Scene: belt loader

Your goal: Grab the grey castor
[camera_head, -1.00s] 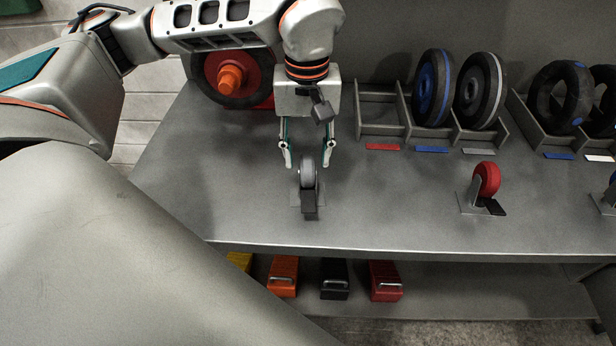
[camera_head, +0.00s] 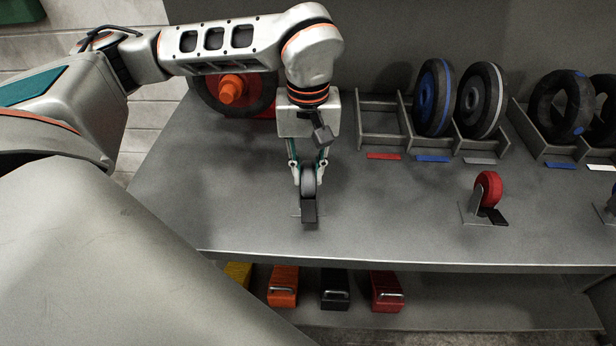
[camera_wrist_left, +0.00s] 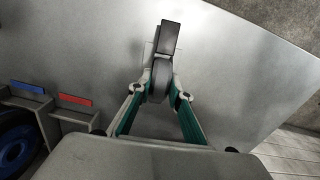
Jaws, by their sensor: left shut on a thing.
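The grey castor (camera_head: 309,184) stands on the grey metal table (camera_head: 400,215), with its dark pedal toward the front edge. My left gripper (camera_head: 308,182) points down over it, with a finger on each side of the wheel, shut on it. In the left wrist view the castor's grey wheel (camera_wrist_left: 160,78) sits between the two fingertips (camera_wrist_left: 160,88), with its dark pedal beyond. The lower wheel and plate are partly hidden. My right gripper is in neither view.
A red castor (camera_head: 489,190) stands on the table to the right. Bins with large wheels (camera_head: 432,98) line the back, behind coloured labels. An orange-hubbed wheel (camera_head: 232,92) stands behind my left arm. Coloured boxes (camera_head: 335,290) sit on the lower shelf. The table between the castors is clear.

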